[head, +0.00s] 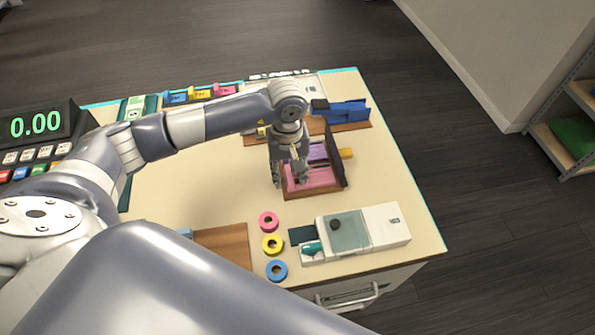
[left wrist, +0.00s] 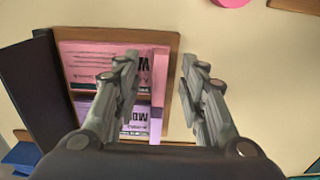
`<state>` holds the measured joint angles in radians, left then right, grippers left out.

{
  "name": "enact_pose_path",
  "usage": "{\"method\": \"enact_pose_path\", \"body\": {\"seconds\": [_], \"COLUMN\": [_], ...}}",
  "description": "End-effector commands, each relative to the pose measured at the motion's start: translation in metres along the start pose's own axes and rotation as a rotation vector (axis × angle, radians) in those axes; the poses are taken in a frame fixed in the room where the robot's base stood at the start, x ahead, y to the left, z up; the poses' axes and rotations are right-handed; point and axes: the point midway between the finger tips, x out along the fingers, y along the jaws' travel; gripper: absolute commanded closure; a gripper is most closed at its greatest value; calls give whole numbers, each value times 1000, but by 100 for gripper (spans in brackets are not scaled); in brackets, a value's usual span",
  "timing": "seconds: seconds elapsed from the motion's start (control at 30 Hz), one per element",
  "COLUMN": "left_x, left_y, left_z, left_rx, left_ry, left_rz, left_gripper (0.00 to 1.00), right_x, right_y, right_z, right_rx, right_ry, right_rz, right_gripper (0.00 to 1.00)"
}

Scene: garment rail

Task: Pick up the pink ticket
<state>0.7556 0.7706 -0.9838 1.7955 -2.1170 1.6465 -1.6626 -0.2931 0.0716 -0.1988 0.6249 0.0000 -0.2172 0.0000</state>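The pink ticket (head: 318,178) lies in a brown wooden tray (head: 300,196) with a dark upright side, in front of a purple ticket (head: 317,152). In the left wrist view the pink ticket (left wrist: 92,62) shows dark print, and the purple ticket (left wrist: 85,106) is partly behind a finger. My left gripper (head: 290,180) points down over the tray's left part. In the left wrist view its fingers (left wrist: 160,64) are apart, with a narrow pink strip and the tray's edge showing between them. Whether they touch the ticket cannot be told. My right gripper is not in view.
Pink (head: 268,221), yellow (head: 272,244) and blue (head: 276,270) rings lie in front of the tray, beside a white-and-green device (head: 350,232). A blue object (head: 347,111) stands behind. A register (head: 40,130) is at left. The table's middle left is clear.

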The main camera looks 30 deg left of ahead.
Motion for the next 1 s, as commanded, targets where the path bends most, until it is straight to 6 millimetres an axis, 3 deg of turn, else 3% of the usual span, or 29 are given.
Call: {"method": "enact_pose_path", "body": {"seconds": [0.2, 0.4, 0.77, 1.0], "left_x": [2, 1, 0, -30], "left_y": [0, 0, 0, 1], "left_z": [0, 0, -1, -2], "left_rx": [1, 0, 0, 1], "left_ry": [1, 1, 1, 7], "left_rz": [1, 1, 1, 6], "left_gripper": [62, 95, 95, 95], "right_x": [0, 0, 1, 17], "right_y": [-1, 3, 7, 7], "right_z": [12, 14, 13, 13], "right_rx": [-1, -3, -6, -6], "right_ry": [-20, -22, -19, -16], "right_rz": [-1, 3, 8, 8], "right_gripper": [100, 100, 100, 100]}}
